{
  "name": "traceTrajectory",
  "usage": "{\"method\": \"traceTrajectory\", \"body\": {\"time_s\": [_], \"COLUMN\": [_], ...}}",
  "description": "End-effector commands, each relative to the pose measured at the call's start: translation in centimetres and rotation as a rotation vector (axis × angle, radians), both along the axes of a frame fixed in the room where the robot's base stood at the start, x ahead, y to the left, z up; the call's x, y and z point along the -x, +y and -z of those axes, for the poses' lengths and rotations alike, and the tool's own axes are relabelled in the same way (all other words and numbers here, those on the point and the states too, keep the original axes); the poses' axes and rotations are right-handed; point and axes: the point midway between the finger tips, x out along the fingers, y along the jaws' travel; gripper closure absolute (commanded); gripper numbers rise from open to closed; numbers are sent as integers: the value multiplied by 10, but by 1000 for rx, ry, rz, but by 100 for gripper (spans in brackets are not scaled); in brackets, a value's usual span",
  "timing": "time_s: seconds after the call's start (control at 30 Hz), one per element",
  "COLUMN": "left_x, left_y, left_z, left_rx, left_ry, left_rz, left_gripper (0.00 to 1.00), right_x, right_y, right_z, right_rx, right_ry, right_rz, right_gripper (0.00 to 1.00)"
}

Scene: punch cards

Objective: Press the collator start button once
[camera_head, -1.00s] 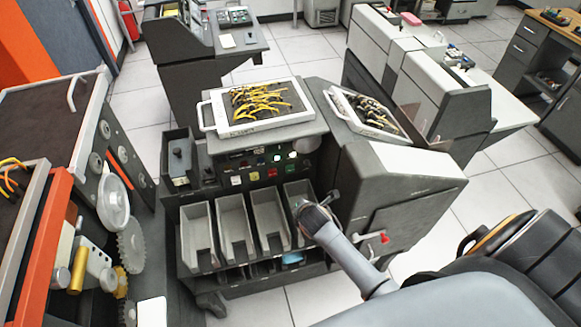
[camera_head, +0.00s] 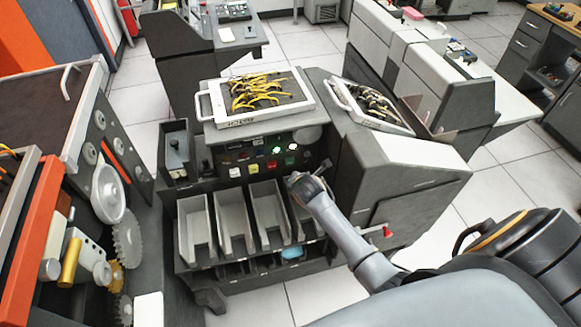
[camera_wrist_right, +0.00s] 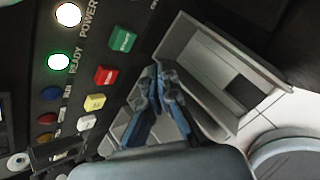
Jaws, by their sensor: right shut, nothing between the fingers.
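The collator's dark control panel (camera_head: 265,155) holds a row of coloured push buttons. The green button (camera_wrist_right: 123,39) shows in the right wrist view, above and left of the fingertips; its lettering looks like "START" but is tilted and small. Below it are a red button (camera_wrist_right: 105,76), a yellow button (camera_wrist_right: 94,102) and a white button (camera_wrist_right: 87,122). In the head view the green button (camera_head: 290,161) is just left of my right gripper (camera_head: 322,169). My right gripper (camera_wrist_right: 157,72) is shut and empty, apart from the buttons in the wrist view. My left gripper is not seen.
Lit POWER (camera_wrist_right: 69,14) and READY (camera_wrist_right: 60,62) lamps sit beside the buttons. Grey card bins (camera_head: 232,222) stand below the panel, one close to my right gripper. A plugboard with yellow wires (camera_head: 255,97) lies on top. An orange-edged machine (camera_head: 40,230) stands left.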

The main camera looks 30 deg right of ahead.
Motion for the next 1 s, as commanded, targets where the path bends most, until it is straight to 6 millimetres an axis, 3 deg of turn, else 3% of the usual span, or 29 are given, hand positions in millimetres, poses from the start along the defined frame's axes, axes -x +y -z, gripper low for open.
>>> {"method": "traceTrajectory", "body": {"time_s": [0.07,0.3,1.0], "left_x": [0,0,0], "left_y": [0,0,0], "left_z": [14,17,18], "left_rx": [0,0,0], "left_ry": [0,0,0], "left_rz": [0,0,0], "left_gripper": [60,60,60], "right_x": [-12,-33,-37], "right_y": [-2,-8,-9], "right_z": [4,0,0], "right_rx": [-2,0,-1], "right_ry": [-4,-1,0], "right_rz": [1,-1,0], "right_gripper": [100,100,100]}}
